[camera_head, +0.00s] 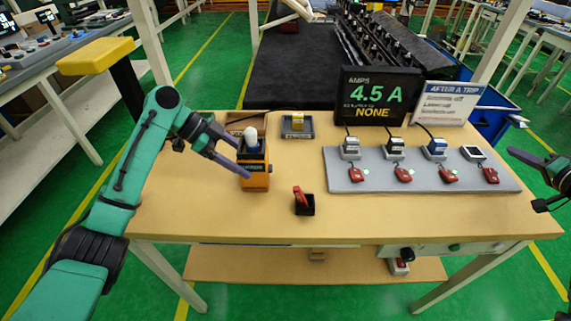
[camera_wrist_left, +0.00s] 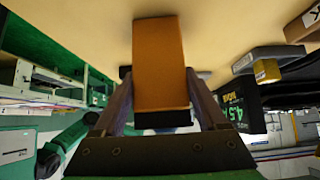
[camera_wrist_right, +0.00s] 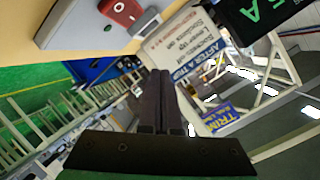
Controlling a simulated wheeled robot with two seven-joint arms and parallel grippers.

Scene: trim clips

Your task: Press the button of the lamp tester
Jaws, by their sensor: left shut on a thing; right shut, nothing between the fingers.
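The lamp tester (camera_head: 256,178) is an orange box with a dark top and a white bulb (camera_head: 251,136), standing on the left part of the table. My left gripper (camera_head: 246,167) is shut on the tester, with its fingers along the tester's sides. In the left wrist view the orange body (camera_wrist_left: 160,65) fills the space between the fingers (camera_wrist_left: 158,100). I cannot make out the tester's button. My right gripper (camera_head: 545,182) is at the table's right edge, away from the tester. In the right wrist view its fingers (camera_wrist_right: 160,100) are together and empty.
A grey board (camera_head: 340,177) with several plugs and red tags lies on the right. A small black holder with a red part (camera_head: 304,203) stands front centre. A grey tray with a yellow block (camera_head: 297,124) sits behind. A display (camera_head: 376,97) reads 4.5 A, NONE.

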